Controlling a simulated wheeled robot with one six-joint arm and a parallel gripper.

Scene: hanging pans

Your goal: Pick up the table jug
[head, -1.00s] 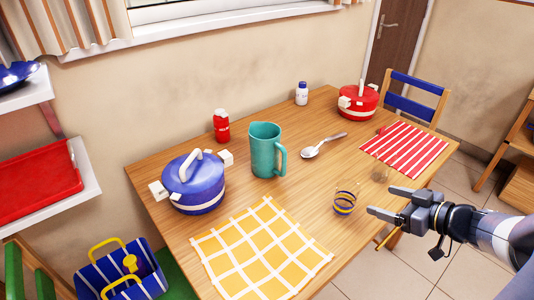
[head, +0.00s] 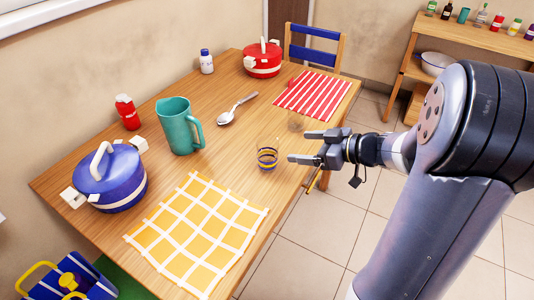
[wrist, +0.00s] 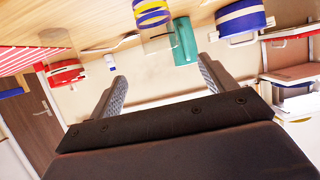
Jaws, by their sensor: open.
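The table jug is a teal jug (head: 178,127) standing upright on the wooden table (head: 215,160), its handle on the right side. It also shows in the wrist view (wrist: 185,42), beyond my fingertips and upside down. My gripper (head: 302,147) is open and empty near the table's right front edge, to the right of the jug and well apart from it. In the wrist view my two fingers (wrist: 160,76) are spread wide with nothing between them.
A striped glass (head: 267,157) stands between my gripper and the jug, with another clear glass (head: 296,121) near my fingers. A blue pot (head: 112,182), red bottle (head: 127,112) and spoon (head: 236,107) surround the jug. The yellow checked cloth (head: 197,232) lies in front.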

